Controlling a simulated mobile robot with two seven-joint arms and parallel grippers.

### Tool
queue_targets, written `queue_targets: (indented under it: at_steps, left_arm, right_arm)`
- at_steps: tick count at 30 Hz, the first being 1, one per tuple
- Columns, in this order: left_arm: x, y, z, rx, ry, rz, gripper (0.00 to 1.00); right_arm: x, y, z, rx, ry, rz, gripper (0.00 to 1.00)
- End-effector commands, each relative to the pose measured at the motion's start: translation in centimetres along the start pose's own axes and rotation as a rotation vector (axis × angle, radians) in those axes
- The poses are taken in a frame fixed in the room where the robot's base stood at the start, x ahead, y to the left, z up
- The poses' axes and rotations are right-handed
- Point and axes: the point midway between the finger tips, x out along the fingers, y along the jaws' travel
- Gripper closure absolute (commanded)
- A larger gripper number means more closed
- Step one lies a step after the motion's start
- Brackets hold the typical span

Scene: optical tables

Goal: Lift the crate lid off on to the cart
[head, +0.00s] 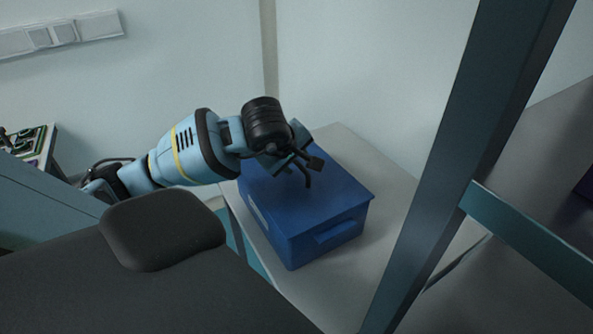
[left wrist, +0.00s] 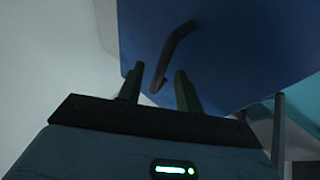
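The blue crate (head: 290,241) stands with its flat blue lid (head: 335,194) on top. The lid also fills the upper right of the left wrist view (left wrist: 235,45), with a dark bent handle (left wrist: 172,50) on it. My left gripper (head: 303,168) is over the lid, close to the handle. In the left wrist view my left gripper (left wrist: 157,80) has its two fingers apart, with the handle's lower end showing between the tips. I cannot tell whether the fingers touch it. My right gripper is not in view.
The crate stands on a grey-topped surface (head: 392,187) against pale walls. A dark upright post (head: 465,140) with a teal crossbar (head: 530,240) stands at the right. A table with small parts (head: 30,140) is at the far left. I cannot make out the cart.

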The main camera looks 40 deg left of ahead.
Motion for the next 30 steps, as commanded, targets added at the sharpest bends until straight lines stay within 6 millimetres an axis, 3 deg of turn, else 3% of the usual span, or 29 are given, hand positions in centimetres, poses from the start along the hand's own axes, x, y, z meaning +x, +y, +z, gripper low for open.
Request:
queue_targets:
  at_steps: [1,8,23,30]
  left_arm:
    - [0.0,0.0,0.0,0.0,0.0,0.0,0.72]
    - [0.0,0.0,0.0,0.0,0.0,0.0,1.0]
    - [-0.1,0.1,-0.1,-0.001,0.001,0.0,1.0]
    - [-1.2,0.6,-1.2,-0.003,0.004,0.003,1.0]
  right_arm:
    - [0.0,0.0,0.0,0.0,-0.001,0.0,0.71]
    - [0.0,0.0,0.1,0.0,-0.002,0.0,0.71]
    - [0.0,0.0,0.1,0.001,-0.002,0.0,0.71]
    - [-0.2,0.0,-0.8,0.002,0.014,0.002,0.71]
